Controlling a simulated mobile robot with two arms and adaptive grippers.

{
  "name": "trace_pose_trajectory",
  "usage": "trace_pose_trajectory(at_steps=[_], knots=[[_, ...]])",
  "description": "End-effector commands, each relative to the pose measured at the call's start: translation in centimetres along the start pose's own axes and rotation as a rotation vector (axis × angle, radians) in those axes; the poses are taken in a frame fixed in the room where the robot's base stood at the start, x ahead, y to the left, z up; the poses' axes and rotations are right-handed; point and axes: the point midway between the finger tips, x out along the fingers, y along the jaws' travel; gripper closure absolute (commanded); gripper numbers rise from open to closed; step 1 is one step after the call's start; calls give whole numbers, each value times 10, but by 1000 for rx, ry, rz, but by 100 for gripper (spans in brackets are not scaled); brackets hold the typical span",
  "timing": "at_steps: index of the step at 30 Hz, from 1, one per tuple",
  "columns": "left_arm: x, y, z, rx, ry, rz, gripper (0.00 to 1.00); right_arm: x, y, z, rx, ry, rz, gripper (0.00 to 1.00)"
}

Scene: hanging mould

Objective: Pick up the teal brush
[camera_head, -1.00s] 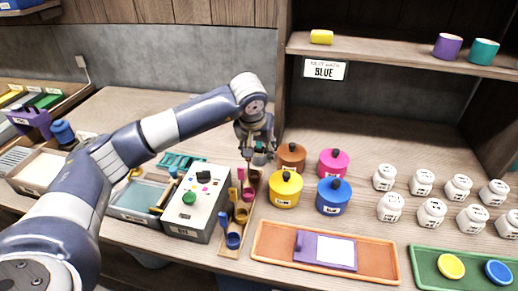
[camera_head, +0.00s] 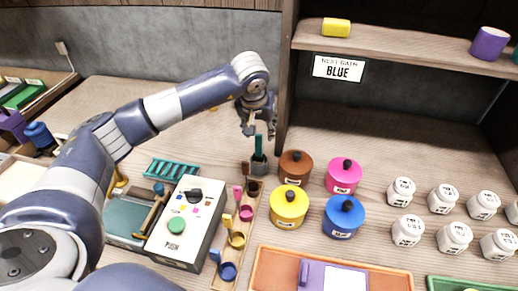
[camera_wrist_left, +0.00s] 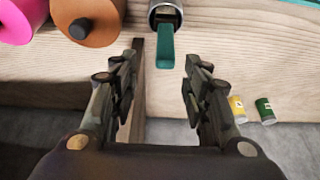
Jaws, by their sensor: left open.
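The teal brush (camera_head: 259,146) stands upright in a small grey metal cup (camera_head: 258,166) behind the row of colored scoops in the head view. In the left wrist view the brush (camera_wrist_left: 166,47) shows its teal end pointing toward the gripper, with the cup (camera_wrist_left: 167,12) around its base. My left gripper (camera_head: 254,132) is open and empty, just above the brush's top. In the wrist view the fingers (camera_wrist_left: 164,75) are spread on either side of the line to the brush. My right gripper is in neither view.
Brown (camera_head: 295,168), pink (camera_head: 343,176), yellow (camera_head: 289,206) and blue (camera_head: 343,217) lidded pots stand right of the cup. A wooden rack of scoops (camera_head: 236,238) and a grey control box (camera_head: 186,222) lie in front. A shelf upright (camera_head: 287,80) rises close behind the gripper.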

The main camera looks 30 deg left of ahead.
Motion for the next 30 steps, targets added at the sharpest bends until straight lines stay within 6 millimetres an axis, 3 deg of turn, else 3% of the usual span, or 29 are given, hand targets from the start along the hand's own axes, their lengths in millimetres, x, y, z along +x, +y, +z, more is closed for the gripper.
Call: trace_pose_trajectory(at_steps=[6, 11, 21, 30], knots=[[33, 0, 1, 0, -4, 1, 57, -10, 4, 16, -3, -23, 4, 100], [44, 0, 0, 2, -2, 1, 57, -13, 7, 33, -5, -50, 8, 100], [85, -8, -3, 0, -4, 1, 57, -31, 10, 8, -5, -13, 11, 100], [96, -8, -3, 2, -1, 0, 57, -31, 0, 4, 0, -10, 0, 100]])
